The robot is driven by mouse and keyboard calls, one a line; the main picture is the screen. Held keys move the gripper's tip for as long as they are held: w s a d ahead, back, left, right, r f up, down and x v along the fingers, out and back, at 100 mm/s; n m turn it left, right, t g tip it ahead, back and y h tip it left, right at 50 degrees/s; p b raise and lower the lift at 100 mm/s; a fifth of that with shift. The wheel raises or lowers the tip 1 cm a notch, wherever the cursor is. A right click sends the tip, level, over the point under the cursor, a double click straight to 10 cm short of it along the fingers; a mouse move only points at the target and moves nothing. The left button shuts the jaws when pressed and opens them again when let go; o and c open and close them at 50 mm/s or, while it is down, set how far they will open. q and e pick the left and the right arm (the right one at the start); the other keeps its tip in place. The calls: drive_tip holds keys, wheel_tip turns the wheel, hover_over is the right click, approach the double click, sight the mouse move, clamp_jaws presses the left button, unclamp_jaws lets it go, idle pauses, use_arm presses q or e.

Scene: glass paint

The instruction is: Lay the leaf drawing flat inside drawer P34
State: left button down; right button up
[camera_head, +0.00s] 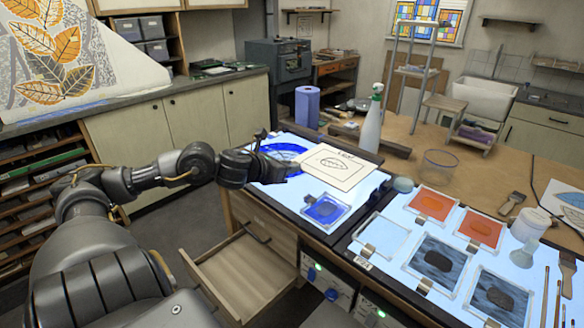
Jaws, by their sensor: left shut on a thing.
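The leaf drawing (350,176) is a cream sheet with a black leaf outline and small lettering at its top edge. It is over the lit panel at the near left of the workbench, apparently raised a little above it. My left gripper (286,163) is shut on the sheet's left edge, and the dark fingers hide that edge. An open wooden drawer (238,272) juts out below the bench, and its visible inside looks empty. I cannot read a P34 label on it. My right gripper is not in view.
On the lit panel lie a blue glass piece (284,151) and a framed blue pane (325,210). A spray bottle (371,122) and a blue roll (307,107) stand behind. Framed orange and grey panes fill the right panel. A closed drawer (262,219) sits above the open one.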

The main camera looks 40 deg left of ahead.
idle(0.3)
use_arm(q)
drive_tip(key=s+d+f+m+g+h, duration=0.2)
drive_tip(key=d+m+h, duration=0.1)
drive_tip(key=d, duration=0.6)
drive_tip(key=s+d+f+m+g+h, duration=0.2)
drive_tip(key=s+d+f+m+h, duration=0.1)
drive_tip(key=d, duration=0.6)
drive_tip(key=s+d+f+m+g+h, duration=0.1)
drive_tip(key=d+m+h, duration=0.4)
drive_tip(key=d, duration=0.5)
drive_tip(key=shift+s+f+g, duration=0.4)
drive_tip(key=shift+s+f, duration=0.45)
drive_tip(key=shift+s, duration=0.25)
